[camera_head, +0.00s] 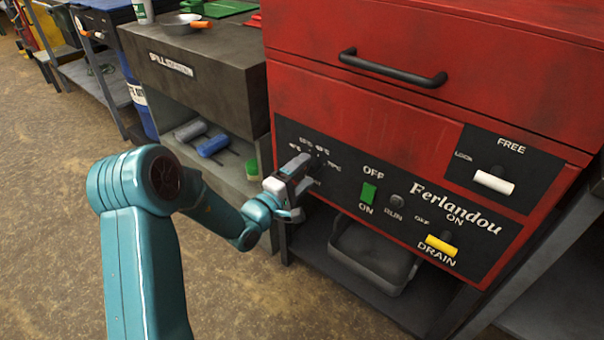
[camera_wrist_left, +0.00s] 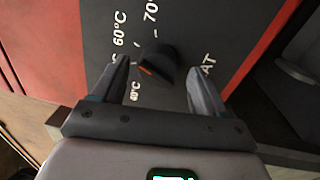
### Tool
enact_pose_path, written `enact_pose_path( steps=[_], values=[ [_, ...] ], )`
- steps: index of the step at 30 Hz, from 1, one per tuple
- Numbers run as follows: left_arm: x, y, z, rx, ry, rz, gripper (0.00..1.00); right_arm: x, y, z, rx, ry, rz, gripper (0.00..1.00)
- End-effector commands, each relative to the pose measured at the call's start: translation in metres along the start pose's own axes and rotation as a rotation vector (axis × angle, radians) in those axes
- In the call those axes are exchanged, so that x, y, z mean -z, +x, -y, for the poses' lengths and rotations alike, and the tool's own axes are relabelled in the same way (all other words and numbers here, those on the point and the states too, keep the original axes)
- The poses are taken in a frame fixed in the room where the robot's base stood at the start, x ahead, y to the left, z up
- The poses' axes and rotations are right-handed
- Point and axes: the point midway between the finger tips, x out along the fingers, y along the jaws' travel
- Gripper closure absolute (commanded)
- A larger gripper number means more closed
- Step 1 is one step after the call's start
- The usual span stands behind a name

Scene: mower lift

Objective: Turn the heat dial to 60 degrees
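The heat dial (camera_wrist_left: 160,60) is a black knob with an orange pointer mark, on the dark control panel. In the left wrist view the mark points down-left, near the 40°C label and away from 60°C, which is further up. My left gripper (camera_wrist_left: 159,72) is open, its fingers apart on either side of the dial with visible gaps; the left finger covers part of the scale. In the head view my left gripper (camera_head: 303,178) is in front of the panel's left end and hides much of the dial. My right gripper is not in view.
The red cabinet's panel (camera_head: 360,225) also carries a green switch (camera_head: 369,193), a yellow drain handle (camera_head: 440,246) and a white handle (camera_head: 494,182). A black drawer handle (camera_head: 392,68) sticks out above. A grey tray (camera_head: 372,255) sits on the shelf below.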

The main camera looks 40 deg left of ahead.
Motion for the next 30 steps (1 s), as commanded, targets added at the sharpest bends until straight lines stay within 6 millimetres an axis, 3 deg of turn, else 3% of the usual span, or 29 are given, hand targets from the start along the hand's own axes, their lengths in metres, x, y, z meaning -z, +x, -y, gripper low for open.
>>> enact_pose_path(
  steps=[5, 8, 21, 25, 30],
  values=[
    [0.001, -0.003, -0.002, -0.002, 0.001, -0.001, 0.27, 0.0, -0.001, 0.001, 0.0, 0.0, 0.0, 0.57],
    [0.001, -0.015, -0.002, -0.001, 0.001, -0.003, 0.27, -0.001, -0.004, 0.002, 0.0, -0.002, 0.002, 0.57],
    [0.002, -0.126, -0.002, 0.001, -0.001, -0.006, 0.27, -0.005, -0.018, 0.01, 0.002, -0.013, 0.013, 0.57],
    [0.001, -0.148, -0.001, 0.002, -0.001, -0.005, 0.27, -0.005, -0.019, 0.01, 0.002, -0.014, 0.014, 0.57],
    [0.0, -0.162, -0.001, -0.001, -0.001, -0.002, 0.27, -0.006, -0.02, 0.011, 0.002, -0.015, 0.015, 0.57]
  ],
)
